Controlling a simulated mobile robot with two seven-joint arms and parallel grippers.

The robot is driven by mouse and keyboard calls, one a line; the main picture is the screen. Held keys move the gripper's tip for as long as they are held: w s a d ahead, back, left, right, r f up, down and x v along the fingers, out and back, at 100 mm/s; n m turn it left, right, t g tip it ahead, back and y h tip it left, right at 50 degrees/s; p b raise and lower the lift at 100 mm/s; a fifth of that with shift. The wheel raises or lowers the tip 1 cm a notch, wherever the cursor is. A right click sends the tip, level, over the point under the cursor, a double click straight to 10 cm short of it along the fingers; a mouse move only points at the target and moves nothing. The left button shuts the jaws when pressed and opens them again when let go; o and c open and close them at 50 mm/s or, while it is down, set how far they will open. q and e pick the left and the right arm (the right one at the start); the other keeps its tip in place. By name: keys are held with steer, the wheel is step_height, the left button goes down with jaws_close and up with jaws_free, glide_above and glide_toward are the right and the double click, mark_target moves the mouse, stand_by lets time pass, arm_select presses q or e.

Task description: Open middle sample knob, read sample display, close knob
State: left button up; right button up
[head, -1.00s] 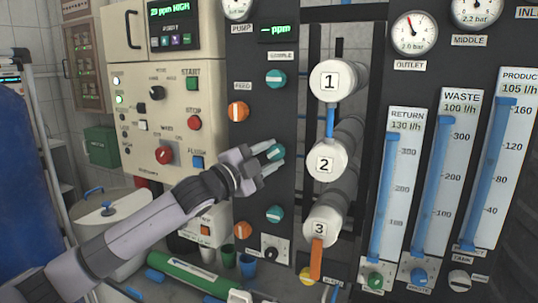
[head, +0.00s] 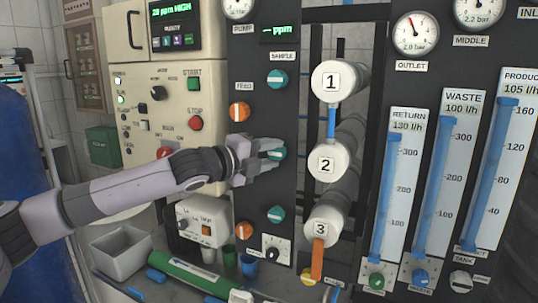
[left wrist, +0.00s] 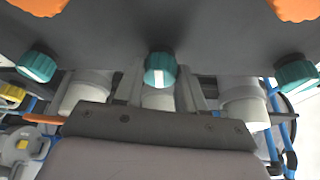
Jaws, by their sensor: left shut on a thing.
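The middle sample knob (head: 279,153) is teal with a white stripe, second in the column under the SAMPLE label. My left gripper (head: 270,154) reaches it from the left and is shut on it. In the left wrist view the teal middle knob (left wrist: 160,70) sits between the two fingers, with its white stripe running up and down the picture. The small sample display (head: 279,33) above the column shows dashes and "ppm". The upper sample knob (head: 277,79) and lower sample knob (head: 276,214) stand clear of the gripper. My right gripper is not in view.
Orange feed knobs (head: 240,112) stand left of the sample column. White numbered vessels (head: 327,162) stick out just to the right. A cream control panel (head: 190,80) with buttons lies behind my arm. A grey bin (head: 120,252) and green tube (head: 190,277) lie below.

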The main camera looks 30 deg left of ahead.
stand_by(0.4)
arm_select(q)
steer(key=o, duration=1.1)
steer(key=shift+c, duration=0.2)
steer(key=shift+s, duration=0.1)
steer(key=v, duration=0.7)
steer(key=shift+b, duration=0.35)
steer(key=shift+d, duration=0.1)
